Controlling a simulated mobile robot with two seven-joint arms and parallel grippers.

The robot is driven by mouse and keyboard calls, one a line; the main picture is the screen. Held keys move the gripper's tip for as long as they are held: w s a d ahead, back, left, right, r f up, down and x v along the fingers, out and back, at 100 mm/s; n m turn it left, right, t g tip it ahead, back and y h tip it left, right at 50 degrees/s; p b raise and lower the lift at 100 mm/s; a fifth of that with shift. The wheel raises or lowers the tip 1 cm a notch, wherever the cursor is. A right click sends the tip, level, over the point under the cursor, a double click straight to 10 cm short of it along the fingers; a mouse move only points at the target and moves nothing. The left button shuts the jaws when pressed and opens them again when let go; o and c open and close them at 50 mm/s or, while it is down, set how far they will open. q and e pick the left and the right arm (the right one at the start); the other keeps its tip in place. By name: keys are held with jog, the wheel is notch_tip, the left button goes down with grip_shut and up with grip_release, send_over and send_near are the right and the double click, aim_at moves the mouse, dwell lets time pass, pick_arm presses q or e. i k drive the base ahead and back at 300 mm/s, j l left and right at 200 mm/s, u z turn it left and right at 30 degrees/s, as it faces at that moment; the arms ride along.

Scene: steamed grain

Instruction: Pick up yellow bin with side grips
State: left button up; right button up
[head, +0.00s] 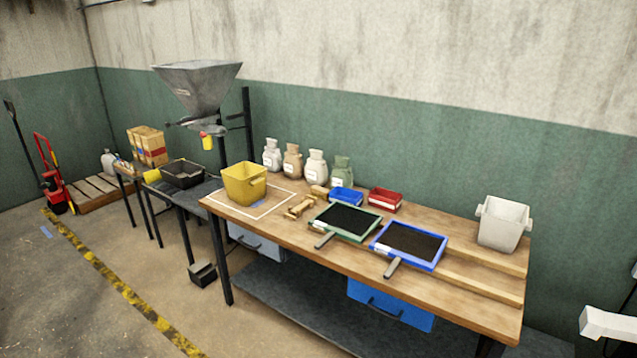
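The yellow bin (243,184) stands upright and open-topped near the left end of the wooden workbench (470,300). It sits inside a white outlined square (222,207) on the bench top. A small side grip seems to show on its right side; the far left side is hard to make out. The inside is only partly visible and its contents cannot be told.
A metal hopper (198,88) stands behind the bin. Several small sacks (316,168), a wooden piece (299,208), a green-framed tray (345,222), a blue-framed tray (409,245) and a white bin (503,223) are on the bench. The floor in front (60,310) is clear.

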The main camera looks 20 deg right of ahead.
aim_at(245, 182)
jog(key=z, duration=0.2)
jog(key=i+j, duration=0.15)
jog(key=i, duration=0.5)
jog(key=i+j, duration=0.15)
jog(key=i, duration=0.5)
jog(key=i+j+u, duration=0.1)
jog(key=i, duration=0.6)
